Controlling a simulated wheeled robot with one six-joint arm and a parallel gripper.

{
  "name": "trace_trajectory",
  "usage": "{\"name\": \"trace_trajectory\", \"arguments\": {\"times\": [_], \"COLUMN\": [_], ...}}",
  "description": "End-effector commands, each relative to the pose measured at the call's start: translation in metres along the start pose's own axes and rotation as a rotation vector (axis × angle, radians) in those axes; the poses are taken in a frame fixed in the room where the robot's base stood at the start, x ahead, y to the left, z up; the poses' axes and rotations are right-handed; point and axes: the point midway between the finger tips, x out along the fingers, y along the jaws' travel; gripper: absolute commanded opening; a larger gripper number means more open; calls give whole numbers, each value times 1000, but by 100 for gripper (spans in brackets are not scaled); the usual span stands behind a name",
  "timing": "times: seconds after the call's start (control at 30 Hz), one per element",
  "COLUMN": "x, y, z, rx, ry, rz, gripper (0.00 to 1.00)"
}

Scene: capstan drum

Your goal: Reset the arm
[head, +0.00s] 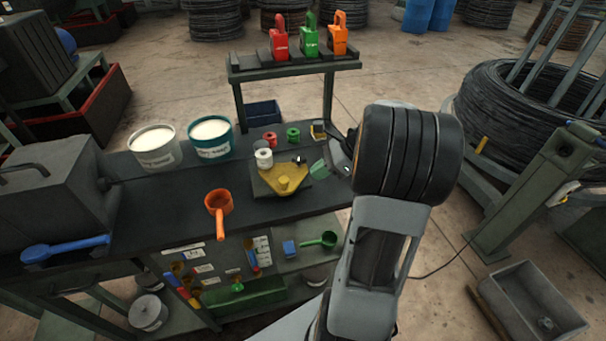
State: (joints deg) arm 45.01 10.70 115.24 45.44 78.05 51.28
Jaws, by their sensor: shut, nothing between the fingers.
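My arm rises at the right of the bench in the head view. My gripper (341,157) is small and partly hidden behind my wrist, above the right end of the dark bench (150,218). It is shut with nothing held. A small pale green piece (319,168) shows just left of it; I cannot tell whether they touch.
An orange ladle (218,205), a blue scoop (66,248) and two tubs (211,137) stand on the bench. A rack (295,68) with red, green and orange padlock-like items rises behind. A wire coil (530,105) is at right.

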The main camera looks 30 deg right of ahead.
Motion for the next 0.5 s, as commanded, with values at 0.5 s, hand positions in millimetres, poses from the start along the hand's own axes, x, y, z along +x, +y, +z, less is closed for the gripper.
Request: {"name": "trace_trajectory", "arguments": {"times": [0.5], "x": [-72], "y": [4], "z": [3], "rx": [-8], "ry": [2], "rz": [6], "gripper": [0]}}
